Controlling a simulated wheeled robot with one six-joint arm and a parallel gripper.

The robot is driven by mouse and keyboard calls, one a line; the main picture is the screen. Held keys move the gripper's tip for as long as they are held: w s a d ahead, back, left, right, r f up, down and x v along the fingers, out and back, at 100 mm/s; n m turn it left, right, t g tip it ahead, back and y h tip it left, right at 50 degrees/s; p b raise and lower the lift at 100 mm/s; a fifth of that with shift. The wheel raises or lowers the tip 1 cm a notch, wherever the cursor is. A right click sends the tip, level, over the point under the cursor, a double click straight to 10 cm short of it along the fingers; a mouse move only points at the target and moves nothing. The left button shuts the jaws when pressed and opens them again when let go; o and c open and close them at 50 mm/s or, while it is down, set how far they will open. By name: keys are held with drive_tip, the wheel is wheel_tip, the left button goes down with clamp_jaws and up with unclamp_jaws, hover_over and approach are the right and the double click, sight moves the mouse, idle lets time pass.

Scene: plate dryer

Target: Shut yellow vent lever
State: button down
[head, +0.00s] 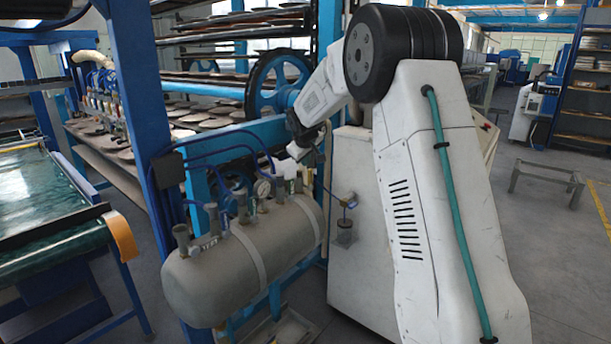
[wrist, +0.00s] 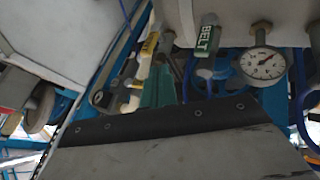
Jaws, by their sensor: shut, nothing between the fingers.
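A narrow yellow lever with dark lettering (wrist: 149,46) shows in the wrist view, left of a green-grey handle marked BELT (wrist: 207,42). Both are by the pipework of the grey tank. I cannot make out the yellow lever in the head view, where fittings and my gripper crowd that spot. My gripper (head: 297,152) is at the tank's far right end, just above its top fittings, shut and empty. Whether it touches the lever cannot be told.
The grey tank (head: 245,262) carries several upright valves and a pressure gauge (head: 262,189); the gauge also shows in the wrist view (wrist: 263,66). Blue hoses loop above it. A blue post (head: 140,110) stands to the left.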

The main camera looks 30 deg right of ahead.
drive_tip(key=shift+f, duration=0.1)
approach(310, 180)
drive_tip(key=w+f, duration=0.4)
drive_tip(key=shift+d+f, duration=0.25)
drive_tip(key=shift+w+a, duration=0.1)
idle(0.3)
